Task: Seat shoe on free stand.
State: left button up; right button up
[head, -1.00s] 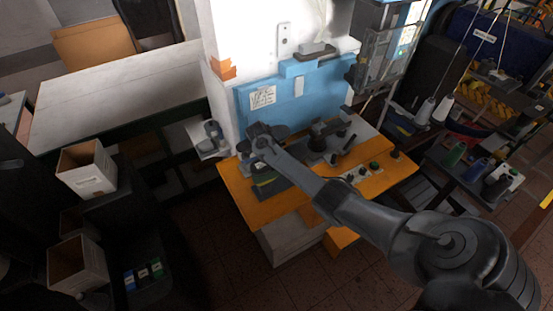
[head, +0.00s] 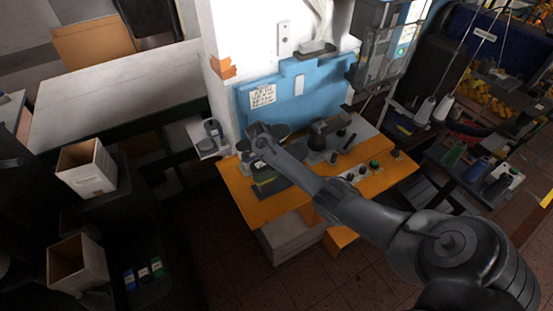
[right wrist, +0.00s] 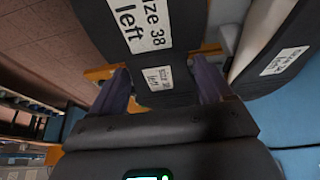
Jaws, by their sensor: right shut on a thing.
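In the right wrist view, the two fingers of my right gripper (right wrist: 160,88) stand on either side of a dark shoe (right wrist: 185,25) and are shut on it. A large white label on the dark surface reads "size 38 left", and a smaller label sits between the fingers. In the head view, my right gripper (head: 260,142) is over the left part of the orange bench. The shoe there is mostly hidden by the gripper and arm. A dark stand-like fixture (head: 325,132) is on the bench to the right. My left gripper is not seen.
A second dark labelled piece (right wrist: 270,55) is close on the right in the wrist view. The orange bench (head: 245,212) has a blue panel (head: 300,98) behind it and control buttons (head: 362,172) at right. Cardboard boxes (head: 86,167) are at left.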

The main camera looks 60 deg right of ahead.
jog(key=o, duration=1.6)
jog(key=shift+w+r, duration=0.1)
jog(key=shift+o, duration=0.2)
jog(key=v, duration=1)
jog(key=shift+r, duration=0.4)
jog(key=shift+a, duration=0.1)
jog(key=shift+a+f, duration=0.1)
jog(key=shift+a, duration=0.05)
jog(key=s+a+f+n+t+p, duration=0.1)
jog(key=s+a+f+n+p, duration=0.25)
jog(key=a+n, duration=0.45)
jog(key=s+a+f+n+t+p, duration=0.2)
jog(key=s+a+n, duration=0.3)
jog(key=a, duration=0.5)
jog(key=s+a+r+n+t+y+p, duration=0.1)
jog(key=s+a+r+n+y+p, duration=0.1)
jog(key=s+a+r+n, duration=0.3)
jog(key=s+a+r+n+t+y+p, duration=0.1)
jog(key=s+a+r+n+y+p, duration=0.1)
jog(key=s+a+r+n, duration=0.4)
jog(key=s+a+n+p, duration=0.1)
jog(key=s+a, duration=0.4)
jog(key=s, duration=0.1)
jog(key=shift+s+a+r+t, duration=0.15)
jog(key=shift+s+r+t, duration=0.05)
jog(key=shift+r+t, duration=0.1)
